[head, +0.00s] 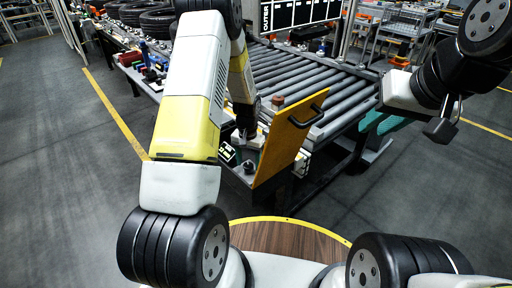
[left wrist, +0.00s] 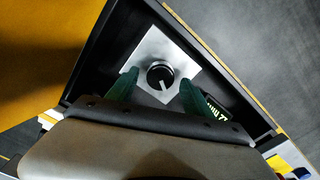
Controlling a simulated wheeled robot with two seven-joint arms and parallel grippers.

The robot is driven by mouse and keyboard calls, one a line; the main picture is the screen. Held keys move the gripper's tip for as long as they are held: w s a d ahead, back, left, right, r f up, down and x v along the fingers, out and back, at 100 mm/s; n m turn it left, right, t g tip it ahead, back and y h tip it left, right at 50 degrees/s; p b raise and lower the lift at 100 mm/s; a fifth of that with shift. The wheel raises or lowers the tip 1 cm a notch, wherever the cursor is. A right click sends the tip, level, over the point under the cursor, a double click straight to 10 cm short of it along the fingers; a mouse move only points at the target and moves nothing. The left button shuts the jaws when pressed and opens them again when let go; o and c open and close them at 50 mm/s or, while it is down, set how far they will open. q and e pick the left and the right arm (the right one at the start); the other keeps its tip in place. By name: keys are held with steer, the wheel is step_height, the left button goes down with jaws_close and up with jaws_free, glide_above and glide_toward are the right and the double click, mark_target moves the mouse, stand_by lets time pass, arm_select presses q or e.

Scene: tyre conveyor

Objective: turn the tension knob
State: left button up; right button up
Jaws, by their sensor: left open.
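The tension knob (left wrist: 160,73) is black and round with a white pointer line, on a square silver plate (left wrist: 150,48) inside a dark box. In the left wrist view my left gripper (left wrist: 158,92) is open, its green fingertips apart on the left and right of the knob. I cannot tell whether they touch it. A small lit display (left wrist: 216,108) sits right of the knob, partly hidden by a finger. In the head view my left gripper (head: 244,138) is small and dark at the box. My right gripper (head: 440,130) hangs at the right, away from the box; its jaws are unclear.
Tyres (head: 157,22) lie at the back left. The floor at left is clear.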

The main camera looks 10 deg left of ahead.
arm_select(q)
step_height(320, 180, up, 7)
steer(key=shift+r, duration=0.2)
stand_by(0.3)
steer(key=shift+r, duration=0.35)
step_height(320, 180, up, 9)
steer(key=t, duration=0.1)
glide_above(249, 164)
steer(key=s, duration=0.2)
steer(key=s+r+n+t+h, duration=0.1)
steer(key=s+r, duration=0.2)
steer(key=r, duration=0.2)
steer(key=s+r+t, duration=0.1)
steer(key=s+r, duration=0.2)
steer(key=r, duration=0.3)
steer(key=s+d+r+t, duration=0.1)
steer(key=s+r, duration=0.3)
steer(key=s, duration=0.4)
steer(key=s+d+r+t+h, duration=0.1)
steer(key=s+r+t, duration=0.1)
steer(key=s+r, duration=0.3)
steer(key=s, duration=0.4)
steer(key=shift+r+n, duration=0.3)
steer(key=shift+n, duration=0.1)
steer(key=shift+w, duration=0.1)
